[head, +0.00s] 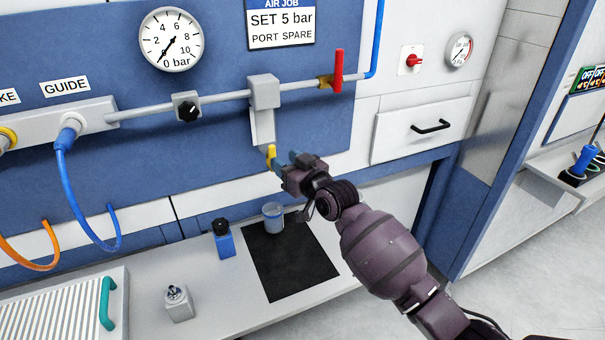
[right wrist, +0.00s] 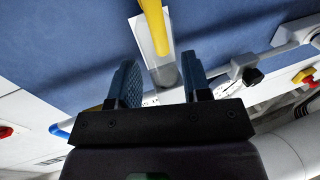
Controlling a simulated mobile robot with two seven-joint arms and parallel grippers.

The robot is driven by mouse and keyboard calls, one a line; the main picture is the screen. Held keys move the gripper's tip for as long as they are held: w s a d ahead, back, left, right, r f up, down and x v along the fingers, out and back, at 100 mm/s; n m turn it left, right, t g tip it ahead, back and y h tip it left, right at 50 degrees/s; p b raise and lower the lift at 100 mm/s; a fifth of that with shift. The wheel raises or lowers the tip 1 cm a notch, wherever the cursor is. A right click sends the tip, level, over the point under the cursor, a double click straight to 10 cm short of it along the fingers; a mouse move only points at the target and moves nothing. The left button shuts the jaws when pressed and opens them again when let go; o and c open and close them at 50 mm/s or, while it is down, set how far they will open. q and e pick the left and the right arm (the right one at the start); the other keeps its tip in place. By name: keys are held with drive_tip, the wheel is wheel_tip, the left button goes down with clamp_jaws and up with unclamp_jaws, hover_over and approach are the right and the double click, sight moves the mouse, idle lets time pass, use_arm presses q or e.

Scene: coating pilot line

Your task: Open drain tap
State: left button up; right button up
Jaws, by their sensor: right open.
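The drain tap (head: 271,154) is a small yellow lever at the foot of the grey air unit (head: 263,92) on the blue panel. My right gripper (head: 285,161) is just to the right of the lever in the head view, with its blue fingers apart. In the right wrist view the yellow lever (right wrist: 153,22) shows beyond and roughly between the two open fingers (right wrist: 158,62). I cannot tell whether a finger touches it. My left gripper is out of view.
A clear cup (head: 273,215) stands on a black mat (head: 289,262) below the tap. A blue bottle (head: 223,238) and a small metal-topped container (head: 178,304) stand to its left. A red valve handle (head: 337,71) sits on the pipe above right. A pressure gauge (head: 171,39) reads near 0.

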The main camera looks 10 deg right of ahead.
drive_tip(key=v, duration=0.6)
drive_tip(key=shift+s+d, duration=0.15)
drive_tip(key=shift+s, duration=0.15)
drive_tip(key=s+d+f+m+h, duration=0.3)
drive_tip(key=s+d+f+h, duration=0.4)
drive_tip(key=s+d+f, duration=0.55)
drive_tip(key=s+d+f+m+g+h, duration=0.1)
drive_tip(key=s+d+f, duration=0.3)
drive_tip(key=s+f, duration=0.3)
drive_tip(key=s+d+f+m+g+h, duration=0.1)
drive_tip(key=s+d+f, duration=0.3)
drive_tip(key=s+f, duration=0.4)
drive_tip(key=s+g+h, duration=0.1)
drive_tip(key=s, duration=0.2)
drive_tip(key=shift+s, duration=0.35)
